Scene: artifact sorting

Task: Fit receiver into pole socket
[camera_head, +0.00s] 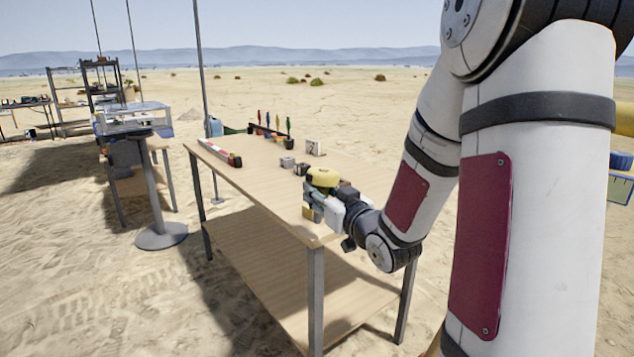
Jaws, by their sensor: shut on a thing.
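A yellow round-topped unit (322,177), which looks like the receiver, is at my gripper (316,200) over the near right part of the wooden table (262,200). My gripper is shut on it. The fingers and the receiver's underside are small and partly hidden, so I cannot tell its exact grip or whether it touches the table. A thin grey pole (201,70) rises behind the table's left end. I cannot make out a pole socket with certainty.
Small grey blocks (287,162), a white box (313,147), a red and white bar (222,153) and a rack of coloured tools (272,131) lie on the table. A round-based stand (157,200) is left. The table's front left is clear.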

